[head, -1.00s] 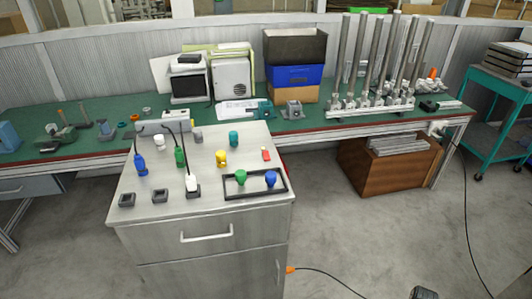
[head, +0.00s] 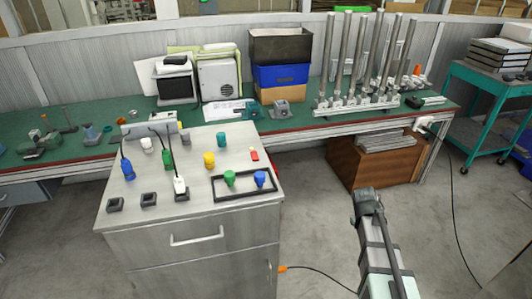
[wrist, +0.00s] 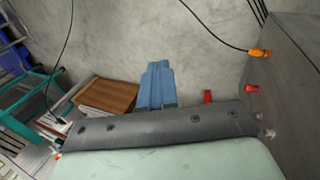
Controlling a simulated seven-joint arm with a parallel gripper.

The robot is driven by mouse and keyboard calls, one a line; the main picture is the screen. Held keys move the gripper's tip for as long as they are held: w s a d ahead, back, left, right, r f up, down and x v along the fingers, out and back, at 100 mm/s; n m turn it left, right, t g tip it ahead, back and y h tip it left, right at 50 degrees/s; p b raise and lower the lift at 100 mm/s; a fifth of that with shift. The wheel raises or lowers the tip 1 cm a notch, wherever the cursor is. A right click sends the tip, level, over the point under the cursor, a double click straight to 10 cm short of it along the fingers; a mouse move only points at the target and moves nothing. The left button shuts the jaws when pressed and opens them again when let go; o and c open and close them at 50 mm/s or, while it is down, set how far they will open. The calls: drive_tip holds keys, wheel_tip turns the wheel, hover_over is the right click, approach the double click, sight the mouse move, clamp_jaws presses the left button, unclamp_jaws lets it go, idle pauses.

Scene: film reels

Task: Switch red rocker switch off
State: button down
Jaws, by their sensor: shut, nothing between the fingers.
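A small red switch (head: 254,155) with a pale part shows on the grey cabinet top (head: 140,222), near its right edge. It is too small in the head view to tell which way its rocker is tipped. My gripper (head: 367,194) is in the air to the right of the cabinet, well apart from the switch. In the wrist view its blue fingers (wrist: 158,66) are together and empty, with bare floor behind them. Two red pieces show at the right in the wrist view, one of them (wrist: 250,88) by the cabinet side; I cannot tell what they are.
Green and yellow pegs, a blue peg (head: 261,179) in a black frame (head: 218,199), and several cabled plugs stand on the cabinet top. A green workbench (head: 300,122) runs behind. A brown box (head: 375,165) stands on the floor at right. An orange cable plug (head: 282,268) sticks out of the cabinet side.

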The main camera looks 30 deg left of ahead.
drive_tip(key=w+a+r+n+t, duration=0.1)
drive_tip(key=a+r+n, duration=0.1)
drive_tip(key=a+r, duration=0.3)
drive_tip(key=w+a+r+n+t, duration=0.1)
drive_tip(key=w+a+r+n, duration=0.15)
drive_tip(key=a, duration=0.45)
wheel_tip(320, 180, up, 24)
drive_tip(key=n+t+y, duration=0.2)
drive_tip(key=n+t, duration=0.3)
drive_tip(key=n, duration=0.5)
hover_over(253, 155)
drive_tip(key=s+d, duration=0.1)
drive_tip(key=shift+s+d+f+m, duration=0.15)
drive_tip(key=shift+m, duration=0.1)
drive_tip(key=shift+w+a+f, duration=0.2)
drive_tip(key=shift+f, duration=1.25)
drive_tip(key=shift+w+a+f, duration=0.15)
drive_tip(key=shift+f, duration=1.3)
drive_tip(key=shift+w+a+f, duration=0.2)
drive_tip(key=shift+f, duration=1.25)
drive_tip(key=shift+f, duration=0.2)
drive_tip(key=shift+f, duration=0.2)
